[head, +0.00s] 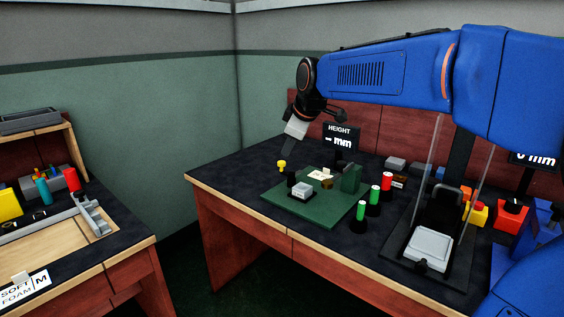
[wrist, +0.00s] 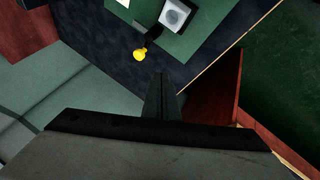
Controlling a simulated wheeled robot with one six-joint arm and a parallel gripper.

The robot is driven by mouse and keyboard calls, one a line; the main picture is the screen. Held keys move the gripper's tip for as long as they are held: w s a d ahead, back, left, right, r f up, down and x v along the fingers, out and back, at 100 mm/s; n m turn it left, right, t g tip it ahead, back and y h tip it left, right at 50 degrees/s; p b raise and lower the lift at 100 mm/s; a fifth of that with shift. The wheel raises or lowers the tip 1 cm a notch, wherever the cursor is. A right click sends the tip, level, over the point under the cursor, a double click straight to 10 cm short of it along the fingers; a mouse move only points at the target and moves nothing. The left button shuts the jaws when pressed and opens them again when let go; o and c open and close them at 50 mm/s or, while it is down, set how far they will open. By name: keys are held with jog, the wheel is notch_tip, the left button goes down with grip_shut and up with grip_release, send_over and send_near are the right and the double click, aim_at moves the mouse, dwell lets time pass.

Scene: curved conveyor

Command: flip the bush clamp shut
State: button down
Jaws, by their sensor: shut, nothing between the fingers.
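My gripper (head: 291,142) is at the back left of the dark-topped table, left of the green board, apart from the parts on it. It is shut and empty; in the wrist view its closed fingers (wrist: 160,78) point at the dark table top. The green board (head: 292,210) carries a light grey square block (head: 302,190), a small pale piece with a brass-coloured part (head: 326,179) and an upright green block (head: 351,178). I cannot tell which of these is the bush clamp, or whether it is open. The grey block also shows in the wrist view (wrist: 174,15).
A yellow knob (head: 282,164) stands near the board's left side; it also shows in the wrist view (wrist: 139,55). Green-topped and red-topped posts (head: 387,182) stand to the right. A clear-shielded station (head: 430,243) is further right. The table's left end is clear.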

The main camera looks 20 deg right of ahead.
jog(key=shift+w+f, duration=0.1)
jog(key=w+d+r+x, duration=0.1)
jog(key=w+x, duration=0.1)
jog(key=x, duration=1)
jog(key=shift+d, duration=0.55)
